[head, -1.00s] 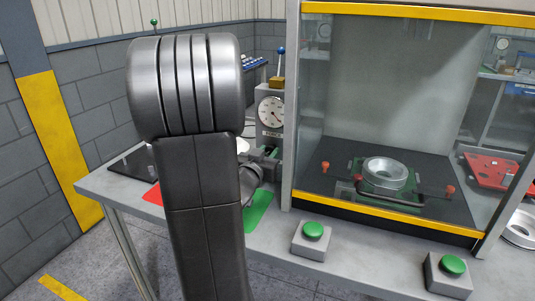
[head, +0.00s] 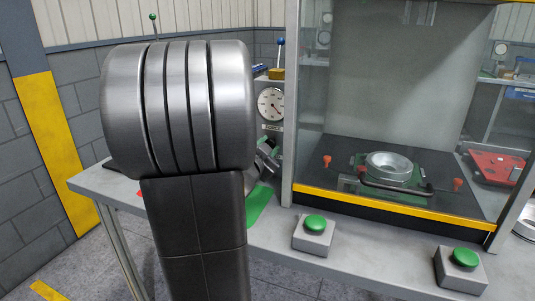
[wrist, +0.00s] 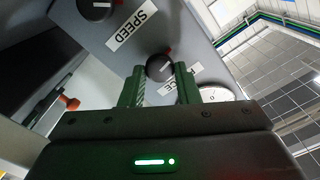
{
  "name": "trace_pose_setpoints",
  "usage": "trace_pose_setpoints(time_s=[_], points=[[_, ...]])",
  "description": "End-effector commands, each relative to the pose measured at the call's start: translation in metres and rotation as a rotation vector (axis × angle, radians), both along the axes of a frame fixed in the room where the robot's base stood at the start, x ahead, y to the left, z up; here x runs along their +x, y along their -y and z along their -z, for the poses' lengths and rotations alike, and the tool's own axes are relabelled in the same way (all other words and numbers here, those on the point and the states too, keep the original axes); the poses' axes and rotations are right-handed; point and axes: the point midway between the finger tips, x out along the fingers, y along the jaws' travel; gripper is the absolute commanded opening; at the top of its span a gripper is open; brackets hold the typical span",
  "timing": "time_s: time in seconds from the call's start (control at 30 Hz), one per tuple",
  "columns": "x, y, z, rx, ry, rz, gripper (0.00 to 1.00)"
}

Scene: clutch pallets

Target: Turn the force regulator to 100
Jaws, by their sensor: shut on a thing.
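The force regulator is a dark round knob (wrist: 160,67) with a light line and a red mark beside it, on a grey panel in the wrist view. Its label, ending in "CE", is partly hidden by a finger. My gripper (wrist: 159,72) has its green fingers on either side of the knob, shut on it. In the head view my arm hides most of the gripper. A round white gauge (head: 271,104) labelled FORCE stands on a grey column there, its red needle toward the lower right; the numbers are too small to read.
A second knob, SPEED (wrist: 95,8), is on the same panel. A glass-fronted press cabinet (head: 390,192) stands right of the gauge, holding a metal ring part (head: 392,166). Two green push buttons (head: 315,223) (head: 465,258) sit on the bench front.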

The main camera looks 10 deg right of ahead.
Motion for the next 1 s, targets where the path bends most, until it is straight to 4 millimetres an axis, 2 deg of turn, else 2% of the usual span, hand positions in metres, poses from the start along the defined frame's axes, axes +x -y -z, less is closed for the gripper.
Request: trace_pose_setpoints(time_s=[0.3,0.87,0.9,0.97,1.0], points=[[-0.0005,0.0005,0.0015,0.111,0.074,0.001,0.06],[-0.0004,0.0004,0.0008,0.135,0.090,0.000,0.06],[-0.0004,0.0004,0.0008,0.135,0.090,0.000,0.37],[-0.0004,0.0004,0.0008,0.134,0.089,0.000,0.48],[-0.0003,0.0003,0.0007,0.134,0.089,0.000,0.49]])
